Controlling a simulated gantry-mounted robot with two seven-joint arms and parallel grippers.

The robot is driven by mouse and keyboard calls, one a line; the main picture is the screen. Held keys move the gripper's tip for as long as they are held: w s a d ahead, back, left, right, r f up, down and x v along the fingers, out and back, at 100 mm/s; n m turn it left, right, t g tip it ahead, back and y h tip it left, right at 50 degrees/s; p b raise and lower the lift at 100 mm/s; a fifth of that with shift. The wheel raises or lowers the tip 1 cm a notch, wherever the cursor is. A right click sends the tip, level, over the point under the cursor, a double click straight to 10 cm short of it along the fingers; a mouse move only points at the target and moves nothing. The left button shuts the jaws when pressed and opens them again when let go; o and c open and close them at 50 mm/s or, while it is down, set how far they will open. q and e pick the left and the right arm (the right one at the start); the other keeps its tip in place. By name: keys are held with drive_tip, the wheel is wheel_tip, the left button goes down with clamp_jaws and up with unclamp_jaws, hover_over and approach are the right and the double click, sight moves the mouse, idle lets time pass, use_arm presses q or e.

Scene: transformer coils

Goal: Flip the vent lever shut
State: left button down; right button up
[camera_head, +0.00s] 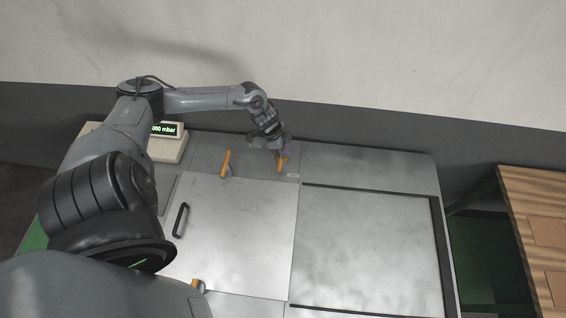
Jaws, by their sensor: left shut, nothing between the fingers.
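Two yellow levers stand at the back of the grey metal cabinet top. The left one (225,164) stands slanted and clear of my gripper. The right one (280,164) is right at my left gripper (283,153), beside a small pale label. I cannot read the label, nor tell which lever is the vent lever. My left gripper is shut and empty, its tips at or very near the right lever. I cannot tell whether they touch. My right gripper is not in view.
A display box (167,144) reading "000 mbar", partly covered by my left arm, stands at the back left. A lid with a black handle (181,220) lies in front of the levers. Another yellow part (198,285) shows at the front. A wooden table (540,215) stands at right.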

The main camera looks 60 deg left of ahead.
sight(280, 161)
use_arm(q)
drive_tip(key=x, duration=1)
drive_tip(key=shift+d+r+b, duration=0.1)
drive_tip(key=shift+b, duration=0.25)
drive_tip(key=s+a, duration=0.1)
drive_tip(key=s+a+p, duration=0.1)
drive_tip(key=s, duration=0.1)
drive_tip(key=shift+s+a+f+p, duration=0.15)
drive_tip(key=shift+s+f+p, duration=0.05)
drive_tip(key=shift+s+p, duration=0.1)
drive_tip(key=shift+a, duration=0.1)
